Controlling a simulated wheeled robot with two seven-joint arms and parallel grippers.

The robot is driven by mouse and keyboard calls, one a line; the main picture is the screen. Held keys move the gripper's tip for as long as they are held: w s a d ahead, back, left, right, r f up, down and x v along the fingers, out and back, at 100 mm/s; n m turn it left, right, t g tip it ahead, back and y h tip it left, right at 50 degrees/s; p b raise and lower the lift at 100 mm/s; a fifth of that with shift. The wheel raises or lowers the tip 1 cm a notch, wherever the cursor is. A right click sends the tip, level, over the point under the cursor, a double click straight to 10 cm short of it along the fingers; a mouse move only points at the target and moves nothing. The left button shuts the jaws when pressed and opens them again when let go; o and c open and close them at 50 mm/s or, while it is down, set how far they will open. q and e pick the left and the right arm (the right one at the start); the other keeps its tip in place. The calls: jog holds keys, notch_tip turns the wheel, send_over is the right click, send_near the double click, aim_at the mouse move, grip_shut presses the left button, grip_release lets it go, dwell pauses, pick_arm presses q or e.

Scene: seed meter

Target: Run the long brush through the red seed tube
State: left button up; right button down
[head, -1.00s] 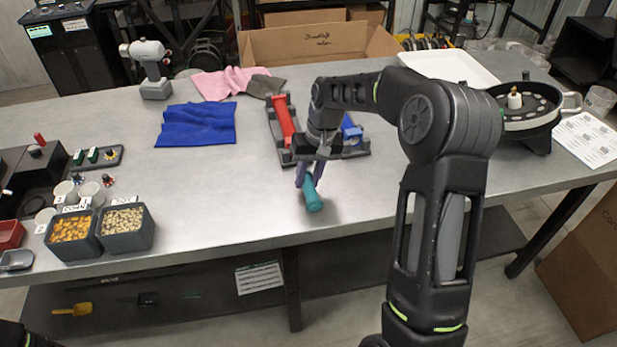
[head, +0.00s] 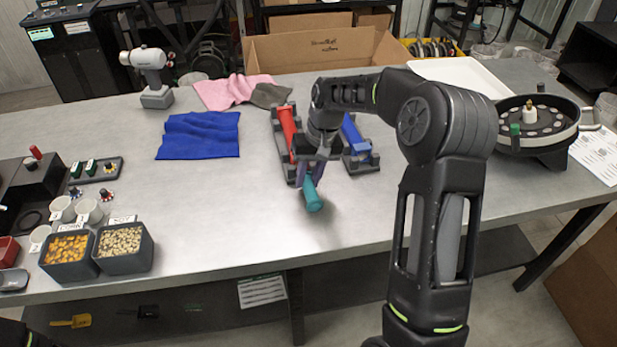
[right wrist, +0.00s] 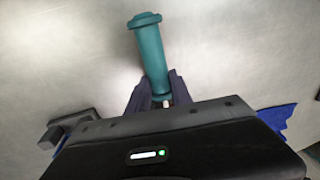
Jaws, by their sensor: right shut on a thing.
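The red seed tube (head: 288,128) lies in a grey cradle on the table, left of my right gripper. My right gripper (head: 309,180) is shut on the teal handle of the long brush (head: 313,198). The handle points toward the table's front edge, and it also shows in the right wrist view (right wrist: 151,55) between the jaws (right wrist: 160,98), with a short pale piece of rod below it. The rest of the brush is hidden, so I cannot tell whether it is inside the tube. My left gripper is not in view.
A blue cloth (head: 198,136) and a pink cloth (head: 228,92) lie to the left. A round seed plate unit (head: 537,125) stands at the right. The table's front middle is clear.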

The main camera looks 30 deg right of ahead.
aim_at(314, 196)
jog(key=shift+s+r, duration=0.1)
jog(key=shift+s+a, duration=0.2)
jog(key=shift+s, duration=0.3)
jog(key=shift+s+a+b, duration=0.25)
jog(key=shift+s+b, duration=0.05)
jog(key=shift+s, duration=0.45)
jog(key=shift+s+a+b, duration=0.2)
jog(key=shift+s+b, duration=0.05)
jog(key=shift+s, duration=0.45)
jog(key=shift+s+a+b, duration=0.25)
jog(key=shift+s+b, duration=0.05)
jog(key=shift+s, duration=0.45)
jog(key=shift+s+a+b, duration=0.15)
jog(key=shift+s+a, duration=0.25)
jog(key=shift+s, duration=0.85)
jog(key=shift+s+a+b, duration=0.2)
jog(key=shift+s+a, duration=0.15)
jog(key=shift+s, duration=0.85)
jog(key=shift+s+a+b, duration=0.15)
jog(key=shift+s+a, duration=0.25)
jog(key=shift+s, duration=0.85)
jog(key=shift+w, duration=0.1)
